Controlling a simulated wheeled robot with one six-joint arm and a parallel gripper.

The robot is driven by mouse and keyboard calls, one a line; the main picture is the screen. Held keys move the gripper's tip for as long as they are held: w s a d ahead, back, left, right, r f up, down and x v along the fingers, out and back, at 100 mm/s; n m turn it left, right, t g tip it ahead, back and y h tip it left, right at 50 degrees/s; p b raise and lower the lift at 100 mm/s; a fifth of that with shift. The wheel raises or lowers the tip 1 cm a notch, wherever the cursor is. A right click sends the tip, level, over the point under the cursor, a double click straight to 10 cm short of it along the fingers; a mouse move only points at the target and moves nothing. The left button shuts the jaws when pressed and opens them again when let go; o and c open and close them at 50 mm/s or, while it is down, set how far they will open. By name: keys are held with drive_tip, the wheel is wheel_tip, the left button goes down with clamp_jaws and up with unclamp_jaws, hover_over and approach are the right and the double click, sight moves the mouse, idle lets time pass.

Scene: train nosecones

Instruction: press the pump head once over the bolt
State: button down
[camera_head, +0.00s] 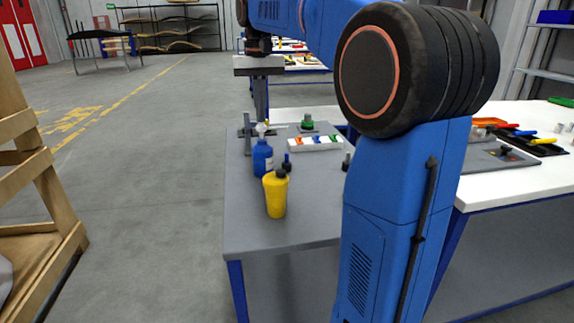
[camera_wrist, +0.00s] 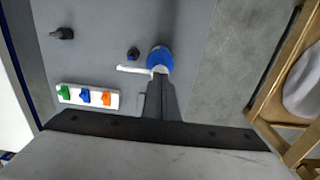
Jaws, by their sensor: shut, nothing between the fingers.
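The blue pump bottle (camera_head: 263,160) stands upright on the grey table, with a white pump head (camera_head: 261,128) on top. In the wrist view I look down on the blue bottle (camera_wrist: 160,56), and its white nozzle (camera_wrist: 131,69) points left. A small dark part with a blue top, seemingly the bolt (camera_head: 287,163), stands beside the bottle. In the wrist view the bolt (camera_wrist: 133,53) shows close to the nozzle. My gripper (camera_head: 262,118) is shut and empty, pointing down just above the pump head. Its fingertips (camera_wrist: 160,76) overlap the pump head; I cannot tell whether they touch.
A yellow bottle (camera_head: 275,196) stands in front of the blue one. A white tray (camera_head: 316,144) with coloured clips lies behind to the right. A grey upright post (camera_head: 247,140) stands left of the blue bottle.

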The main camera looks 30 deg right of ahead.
wheel_tip(320, 180, up, 6)
idle(0.8)
idle(0.4)
